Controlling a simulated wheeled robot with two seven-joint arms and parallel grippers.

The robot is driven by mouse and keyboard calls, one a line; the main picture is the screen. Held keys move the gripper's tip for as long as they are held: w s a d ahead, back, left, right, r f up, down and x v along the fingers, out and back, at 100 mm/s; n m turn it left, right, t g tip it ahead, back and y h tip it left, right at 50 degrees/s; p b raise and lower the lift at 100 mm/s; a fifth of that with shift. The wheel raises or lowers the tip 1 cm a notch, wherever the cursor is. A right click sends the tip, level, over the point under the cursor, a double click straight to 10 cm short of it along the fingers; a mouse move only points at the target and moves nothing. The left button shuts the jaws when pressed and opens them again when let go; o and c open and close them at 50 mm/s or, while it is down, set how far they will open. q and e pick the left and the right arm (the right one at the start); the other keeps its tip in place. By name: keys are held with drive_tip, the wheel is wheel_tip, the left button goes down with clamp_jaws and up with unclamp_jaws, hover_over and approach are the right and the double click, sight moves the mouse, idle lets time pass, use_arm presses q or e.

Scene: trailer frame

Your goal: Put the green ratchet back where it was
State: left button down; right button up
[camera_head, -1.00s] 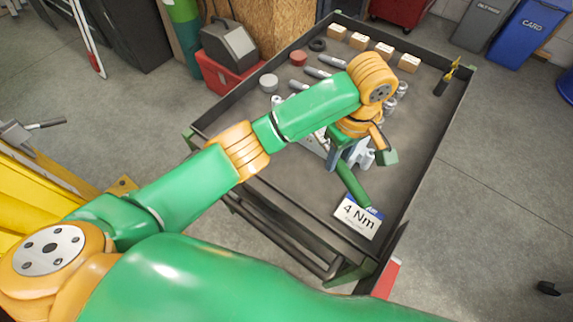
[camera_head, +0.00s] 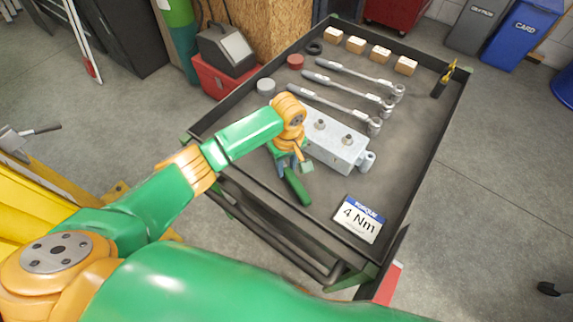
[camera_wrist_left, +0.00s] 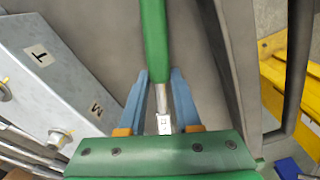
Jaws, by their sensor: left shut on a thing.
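The green ratchet (camera_head: 297,188) is in my left gripper (camera_head: 284,164), near the tray's left side, to the left of the metal block. Its green handle points toward the tray's front. In the left wrist view the green handle (camera_wrist_left: 154,40) and silver shaft run between the blue fingers of the left gripper (camera_wrist_left: 160,78), which are shut on it. The ratchet's head is mostly hidden by the gripper. I cannot tell whether it touches the tray (camera_head: 405,160). My right gripper is not in view.
A grey metal block (camera_head: 335,143) with two bolts lies right of the gripper. Several silver torque wrenches (camera_head: 345,75) lie behind it. Wooden blocks (camera_head: 380,54) line the back.

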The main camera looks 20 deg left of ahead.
sight(287, 170)
use_arm(q)
drive_tip(key=c, duration=0.6)
unclamp_jaws()
wheel_tip(287, 170, up, 12)
drive_tip(key=p, duration=0.1)
drive_tip(key=shift+s+d+r+p, duration=0.15)
drive_tip(key=shift+p, duration=0.15)
